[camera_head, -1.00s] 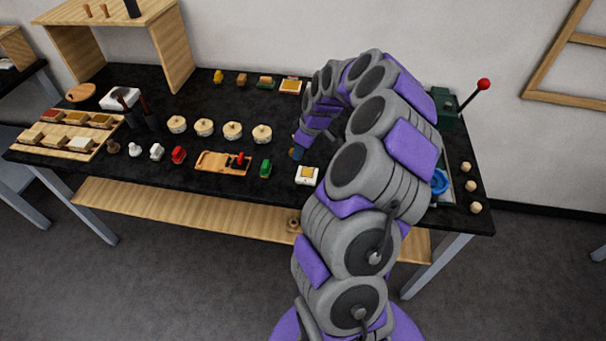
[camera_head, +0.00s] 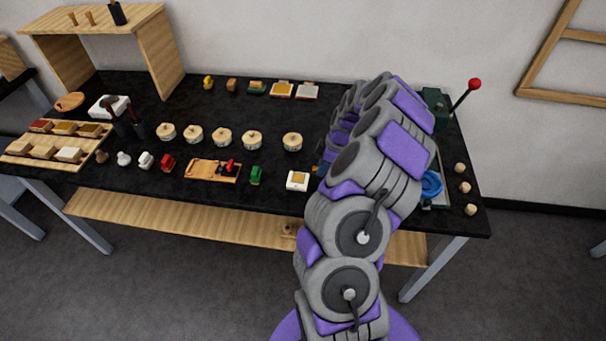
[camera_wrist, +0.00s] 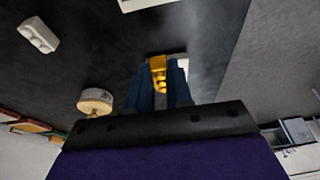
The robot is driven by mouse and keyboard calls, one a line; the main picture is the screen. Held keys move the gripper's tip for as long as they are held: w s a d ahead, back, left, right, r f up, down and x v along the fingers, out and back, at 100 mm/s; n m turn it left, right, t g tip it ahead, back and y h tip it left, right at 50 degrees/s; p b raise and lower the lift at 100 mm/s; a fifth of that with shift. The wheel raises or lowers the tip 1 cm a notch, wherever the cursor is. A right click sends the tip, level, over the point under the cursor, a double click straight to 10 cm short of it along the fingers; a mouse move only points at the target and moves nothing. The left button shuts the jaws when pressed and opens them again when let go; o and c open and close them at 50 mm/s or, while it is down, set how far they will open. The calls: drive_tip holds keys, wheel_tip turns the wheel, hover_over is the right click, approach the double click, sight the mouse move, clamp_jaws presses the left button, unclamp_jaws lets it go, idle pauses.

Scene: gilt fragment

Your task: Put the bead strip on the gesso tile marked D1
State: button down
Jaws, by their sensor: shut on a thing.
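In the wrist view my gripper (camera_wrist: 160,88) has blue fingers shut on a gold, bumpy piece, which looks like the bead strip (camera_wrist: 158,68). A pale surface shows just behind the fingers; whether they touch it I cannot tell. In the head view my arm hides most of the gripper and the strip. I can read no D1 mark on any tile.
Several round pale discs (camera_head: 222,138) stand in a row across the black table. A wooden tray (camera_head: 213,171), a green block (camera_head: 256,175) and a red block (camera_head: 168,162) lie in front of them. A red-knobbed lever (camera_head: 474,85) and blue ring (camera_head: 432,184) are at right.

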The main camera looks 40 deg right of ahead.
hover_over(298, 180)
drive_tip(key=shift+s+f+b, duration=0.15)
drive_tip(key=shift+s+b, duration=0.2)
drive_tip(key=shift+f, duration=0.3)
drive_tip(key=f, duration=0.1)
drive_tip(key=d+f+b, duration=0.1)
drive_tip(key=f, duration=0.1)
drive_tip(key=shift+d, duration=0.35)
drive_tip(key=c, duration=1.4)
unclamp_jaws()
drive_tip(key=shift+a, duration=0.25)
drive_tip(key=o, duration=0.4)
drive_tip(key=shift+a+r, duration=0.1)
drive_tip(key=shift+a, duration=0.3)
drive_tip(key=shift+d, duration=0.15)
